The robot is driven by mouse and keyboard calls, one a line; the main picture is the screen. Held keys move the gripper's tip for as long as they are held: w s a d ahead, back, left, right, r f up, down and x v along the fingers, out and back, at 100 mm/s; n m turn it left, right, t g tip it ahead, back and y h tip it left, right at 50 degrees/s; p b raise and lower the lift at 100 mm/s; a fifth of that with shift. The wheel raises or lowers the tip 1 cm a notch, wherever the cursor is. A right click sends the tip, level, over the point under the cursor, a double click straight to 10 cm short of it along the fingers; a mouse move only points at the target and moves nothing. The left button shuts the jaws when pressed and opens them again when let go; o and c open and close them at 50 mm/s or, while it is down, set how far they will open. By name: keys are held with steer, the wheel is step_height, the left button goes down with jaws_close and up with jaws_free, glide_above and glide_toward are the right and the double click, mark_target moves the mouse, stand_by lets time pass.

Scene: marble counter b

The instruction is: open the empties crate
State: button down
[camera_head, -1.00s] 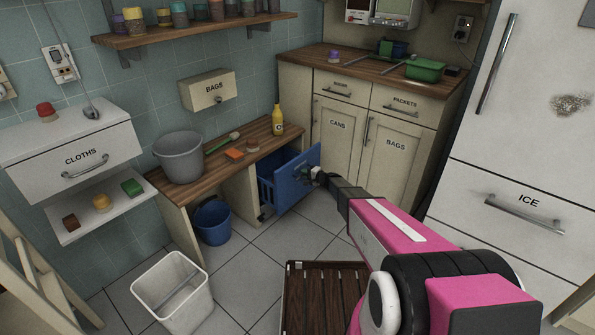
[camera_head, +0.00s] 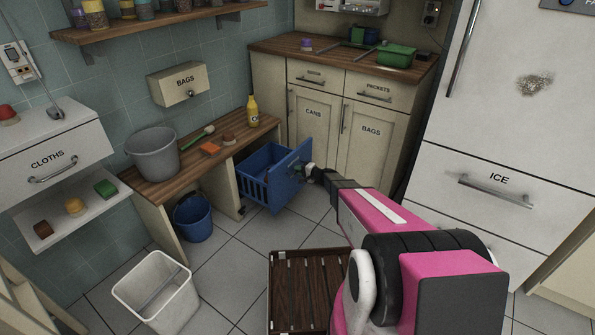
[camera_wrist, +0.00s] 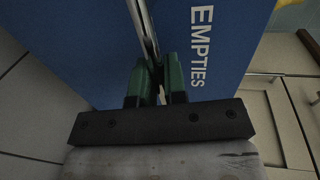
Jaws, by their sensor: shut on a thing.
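The empties crate (camera_head: 256,176) is a blue slatted crate under the wooden bench at the middle of the head view. It is pulled part way out of its bay, and its inside shows from above. Its blue front panel (camera_wrist: 100,45) fills much of the wrist view and bears the white word EMPTIES. A metal bar handle (camera_wrist: 142,30) runs up that panel. My gripper (camera_wrist: 160,72) has green fingers shut on the handle. In the head view my gripper (camera_head: 308,170) is at the crate's front, its fingertips small and partly hidden by my arm.
A dark slatted wooden tray (camera_head: 312,285) lies on the floor in front of the crate. A white bin (camera_head: 156,292) and a blue bucket (camera_head: 194,219) stand to the left. Cream cupboards (camera_head: 330,135) are close behind on the right.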

steer(key=c, duration=1.2)
jaws_free()
steer(key=v, duration=1)
steer(key=shift+s+d, duration=0.2)
steer(key=shift+d, duration=0.15)
steer(key=shift+r, duration=0.1)
